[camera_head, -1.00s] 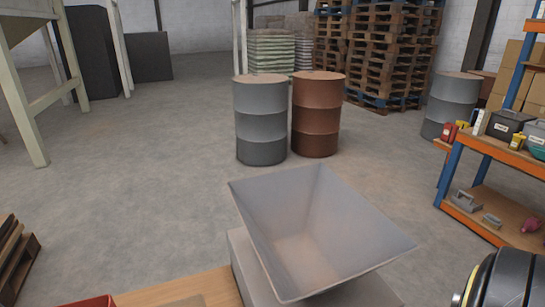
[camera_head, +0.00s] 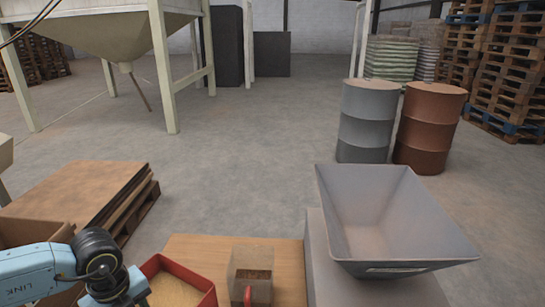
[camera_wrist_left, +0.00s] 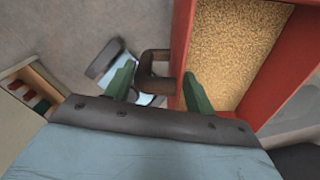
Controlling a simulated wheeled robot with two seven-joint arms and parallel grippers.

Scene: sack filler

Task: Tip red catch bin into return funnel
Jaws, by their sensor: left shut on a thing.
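The red catch bin (camera_head: 206,297) stands at the front of the wooden bench, with tan grain inside. In the left wrist view the red bin (camera_wrist_left: 182,40) fills the right side, with grain across its floor. A dark handle (camera_wrist_left: 153,68) sticks out from its side wall. My left gripper (camera_wrist_left: 160,88) has its green fingers on either side of this handle and is shut on it. The grey return funnel (camera_head: 395,215), wide-mouthed and open at the top, is right of the bin on a grey housing. My right gripper is in neither current view.
A small open container (camera_head: 252,268) with grain and a red part stands between bin and funnel. A cardboard box (camera_head: 35,235) and flat boards on a pallet (camera_head: 85,195) are at left. Grey (camera_head: 366,120) and brown (camera_head: 430,125) drums stand behind the funnel. The middle floor is clear.

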